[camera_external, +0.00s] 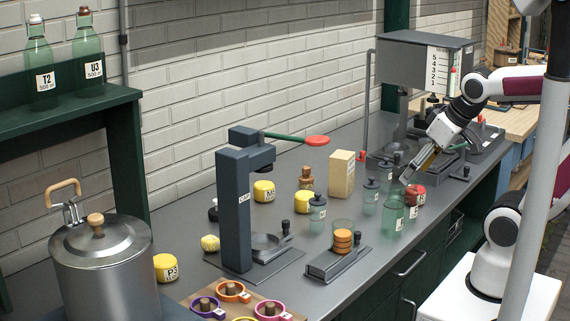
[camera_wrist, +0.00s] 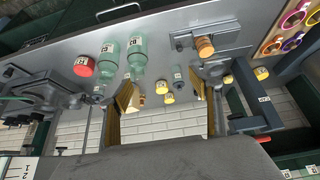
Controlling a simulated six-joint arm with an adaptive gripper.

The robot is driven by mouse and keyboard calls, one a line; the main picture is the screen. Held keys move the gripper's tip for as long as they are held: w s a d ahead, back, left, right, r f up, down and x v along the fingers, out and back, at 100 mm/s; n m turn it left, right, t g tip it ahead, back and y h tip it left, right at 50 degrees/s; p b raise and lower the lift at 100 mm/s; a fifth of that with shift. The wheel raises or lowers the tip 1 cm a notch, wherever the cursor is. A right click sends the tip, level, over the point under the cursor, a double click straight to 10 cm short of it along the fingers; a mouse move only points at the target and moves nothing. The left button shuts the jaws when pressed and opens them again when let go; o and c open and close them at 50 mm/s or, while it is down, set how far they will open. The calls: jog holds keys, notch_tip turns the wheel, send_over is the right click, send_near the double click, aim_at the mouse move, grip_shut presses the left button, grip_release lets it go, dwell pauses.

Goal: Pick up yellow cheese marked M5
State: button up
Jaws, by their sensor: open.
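The yellow cheese marked M5 (camera_external: 264,191) is a round block with a white label. It sits on the grey counter behind the dark press, near the brick wall. Another yellow cheese (camera_external: 303,202) stands to its right, its label not readable. My gripper (camera_external: 408,178) is far to the right of M5, above the counter by the red cheese (camera_external: 415,195). In the wrist view its fingers (camera_wrist: 165,100) are apart, with nothing held between them. Several small yellow pieces (camera_wrist: 168,98) show beyond the fingers; I cannot tell which is M5.
The dark press (camera_external: 234,205) with a red-tipped lever stands in front of M5. Cheese P3 (camera_external: 166,268) is at the left.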

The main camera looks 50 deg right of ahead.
jog(key=w+d+f+t, duration=0.1)
jog(key=w+t, duration=0.1)
jog(key=w, duration=1)
jog(key=w+d+f+t, duration=0.1)
jog(key=w+d+f, duration=0.1)
jog(key=w, duration=1)
jog(key=t, duration=0.4)
send_near(268, 184)
jog(key=shift+w+d+n+y, duration=0.35)
jog(key=shift+w+n+y, duration=0.05)
jog(key=shift+w+f, duration=0.3)
jog(key=shift+f, duration=0.15)
jog(key=shift+w, duration=0.1)
jog(key=shift+x, duration=1.2)
jog(key=shift+w+a, duration=0.1)
